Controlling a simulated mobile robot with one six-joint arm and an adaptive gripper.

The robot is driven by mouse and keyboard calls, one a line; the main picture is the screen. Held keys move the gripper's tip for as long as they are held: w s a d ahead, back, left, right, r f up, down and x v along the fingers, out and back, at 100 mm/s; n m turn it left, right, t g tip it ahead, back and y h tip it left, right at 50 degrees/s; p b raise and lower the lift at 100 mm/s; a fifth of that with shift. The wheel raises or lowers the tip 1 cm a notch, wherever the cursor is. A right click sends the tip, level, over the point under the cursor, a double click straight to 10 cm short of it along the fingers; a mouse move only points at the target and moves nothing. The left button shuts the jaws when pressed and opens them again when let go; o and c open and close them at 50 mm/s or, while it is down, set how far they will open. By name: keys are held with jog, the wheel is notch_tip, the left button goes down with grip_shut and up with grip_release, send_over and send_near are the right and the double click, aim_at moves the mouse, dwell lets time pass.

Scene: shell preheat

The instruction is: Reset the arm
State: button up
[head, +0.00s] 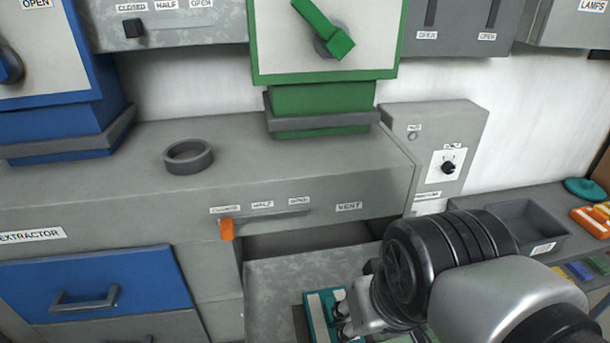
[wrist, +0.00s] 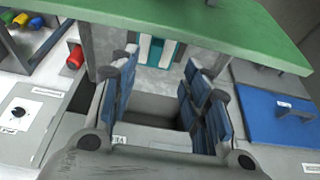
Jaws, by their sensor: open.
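My arm comes in from the lower right of the head view, with black joint rings and a pale grey link. Its end is low in the picture, above a grey metal surface (head: 275,280) below the cabinet front. My gripper (wrist: 160,80) shows in the wrist view with its blue-padded fingers spread apart. I see nothing held between them. Beyond the fingertips lies a teal-and-white striped object (wrist: 158,50); a teal object with pale strips (head: 320,312) also shows by my arm's end in the head view. My fingertips are hard to make out in the head view.
An orange slider knob (head: 227,229) sits at the left end of the vent slot. A grey ring (head: 188,156) lies on the counter under the blue and green machines. A dial box (head: 440,150) and grey bin (head: 525,225) stand right. A green panel (wrist: 210,22) crosses the wrist view.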

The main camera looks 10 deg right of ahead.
jog(key=shift+s+t, duration=0.4)
jog(key=shift+s, duration=0.65)
jog(key=shift+f, duration=0.2)
jog(key=shift+c, duration=0.3)
